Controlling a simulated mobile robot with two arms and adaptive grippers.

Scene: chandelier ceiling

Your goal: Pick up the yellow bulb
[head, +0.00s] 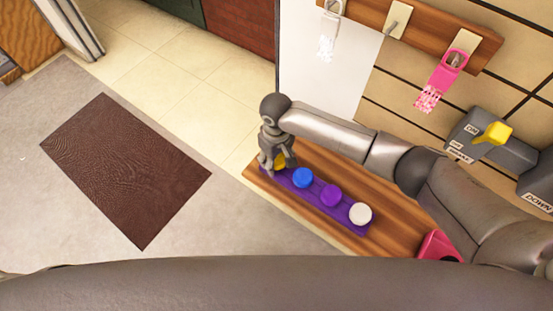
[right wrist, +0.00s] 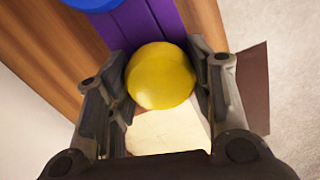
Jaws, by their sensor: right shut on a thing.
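The yellow bulb (right wrist: 161,77) sits between the two fingers of my right gripper (right wrist: 160,88) in the right wrist view, at the end of a purple holder (right wrist: 140,25). In the head view my right gripper (head: 276,162) is shut on the yellow bulb (head: 280,160), which is mostly hidden by the fingers. The purple holder (head: 343,216) also carries a blue bulb (head: 303,177), a purple bulb (head: 331,195) and a white bulb (head: 361,214) in a row. I cannot tell whether the yellow bulb still touches the holder. My left gripper does not show.
The holder lies on a wooden shelf (head: 395,230). A pink object (head: 438,246) stands at its right end. A wall rack (head: 425,28) bears pink (head: 440,80) and white hanging things. A grey box with a yellow lever (head: 492,133) is at right. A brown mat (head: 125,170) lies on the floor.

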